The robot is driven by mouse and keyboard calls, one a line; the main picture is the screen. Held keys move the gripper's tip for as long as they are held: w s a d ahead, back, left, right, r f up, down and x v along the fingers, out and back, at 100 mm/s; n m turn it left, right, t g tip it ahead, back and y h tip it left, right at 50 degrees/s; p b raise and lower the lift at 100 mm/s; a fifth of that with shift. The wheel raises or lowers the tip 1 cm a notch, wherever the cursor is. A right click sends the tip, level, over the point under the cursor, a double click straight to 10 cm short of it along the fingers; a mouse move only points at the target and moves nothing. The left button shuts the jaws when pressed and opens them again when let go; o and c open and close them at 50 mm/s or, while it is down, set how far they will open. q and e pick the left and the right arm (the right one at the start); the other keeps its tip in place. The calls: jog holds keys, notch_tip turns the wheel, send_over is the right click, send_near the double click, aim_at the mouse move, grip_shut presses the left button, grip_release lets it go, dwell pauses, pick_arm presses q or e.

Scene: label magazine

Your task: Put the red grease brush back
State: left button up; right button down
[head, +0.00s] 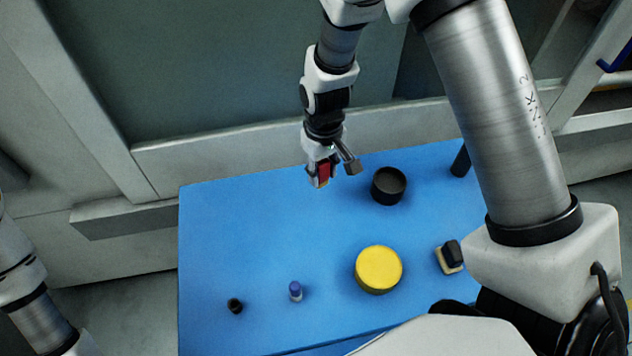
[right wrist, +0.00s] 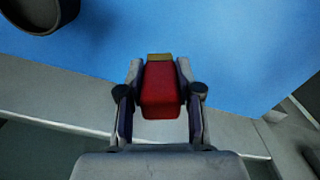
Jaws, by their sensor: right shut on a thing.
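The red grease brush (head: 323,172) is held between the fingers of my right gripper (head: 332,172) at the far side of the blue table, left of the black round cup (head: 388,186). In the right wrist view the fingers (right wrist: 160,95) close on both sides of the red block-shaped brush (right wrist: 161,92), and a tan strip shows at its far end. The dark cup (right wrist: 40,12) shows at the top left there, apart from the brush. Part of my left arm shows at the left edge of the head view; its gripper is out of view.
The blue table (head: 230,235) also holds a yellow round tin (head: 379,268), a small blue-capped bottle (head: 295,291), a small black piece (head: 235,305) and a black item on a cream block (head: 450,257). A dark post (head: 461,161) stands at the far right.

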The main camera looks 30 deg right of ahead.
aim_at(323, 186)
jog(key=shift+s+f, duration=0.35)
jog(key=shift+f, duration=0.25)
jog(key=shift+s+f, duration=0.35)
jog(key=shift+f, duration=0.2)
jog(key=f, duration=0.2)
jog(key=w+f+p, duration=0.1)
jog(key=f, duration=0.1)
jog(key=shift+w+f, duration=0.15)
jog(key=shift+s, duration=0.35)
jog(key=c, duration=1.2)
grip_release()
jog(key=o, duration=0.4)
jog(key=shift+w, duration=0.15)
jog(key=shift+f, duration=0.1)
pick_arm(q)
jog(key=shift+s+r, duration=0.15)
jog(key=shift+r, duration=0.4)
pick_arm(e)
jog(key=shift+w, duration=0.1)
